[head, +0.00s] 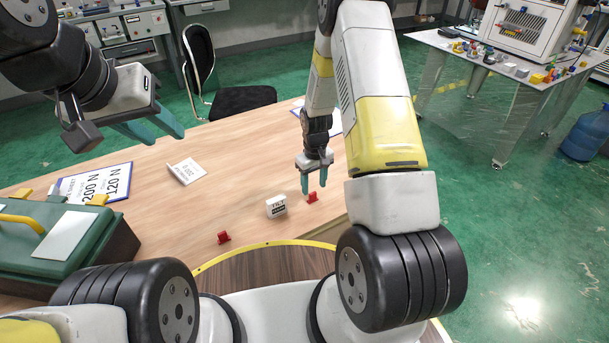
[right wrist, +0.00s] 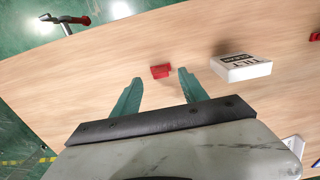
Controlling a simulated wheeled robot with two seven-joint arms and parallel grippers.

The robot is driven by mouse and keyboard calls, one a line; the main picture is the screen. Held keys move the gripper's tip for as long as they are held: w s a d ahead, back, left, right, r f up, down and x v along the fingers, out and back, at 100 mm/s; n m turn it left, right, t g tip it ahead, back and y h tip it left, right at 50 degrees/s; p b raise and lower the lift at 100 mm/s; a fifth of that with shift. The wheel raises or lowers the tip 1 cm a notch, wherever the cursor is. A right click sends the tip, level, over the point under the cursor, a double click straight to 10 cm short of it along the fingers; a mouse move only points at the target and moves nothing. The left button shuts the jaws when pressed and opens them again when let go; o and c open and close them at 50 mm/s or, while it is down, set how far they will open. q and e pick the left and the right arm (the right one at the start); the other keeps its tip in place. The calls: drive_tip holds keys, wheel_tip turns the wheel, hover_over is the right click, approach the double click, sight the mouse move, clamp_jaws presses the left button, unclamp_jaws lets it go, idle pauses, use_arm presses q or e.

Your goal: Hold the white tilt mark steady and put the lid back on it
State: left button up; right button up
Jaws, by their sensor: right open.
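The white tilt mark (head: 276,206), a small block with a dark printed label, stands on the wooden table; it also shows in the right wrist view (right wrist: 242,68). A small red piece (head: 312,197) is on the table to its right; I cannot tell if it is the lid. My right gripper (head: 314,187) is open and empty, pointing down just above this red piece. In the right wrist view the red piece (right wrist: 160,71) shows just past and between the fingertips. My left gripper (head: 168,140) is open and empty, high at the left, away from the mark.
Another red piece (head: 223,238) lies left of the mark. A green case (head: 65,245) with a yellow handle and a printed sheet (head: 90,185) are at the left. A folded white card (head: 186,171) stands mid-table. A red-headed tool (right wrist: 64,24) shows in the right wrist view.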

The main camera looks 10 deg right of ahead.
sight(313, 193)
drive_tip(key=f, duration=0.5)
drive_tip(key=shift+w+a, duration=0.1)
drive_tip(key=shift+w, duration=0.1)
drive_tip(key=shift+c, duration=0.2)
clamp_jaws()
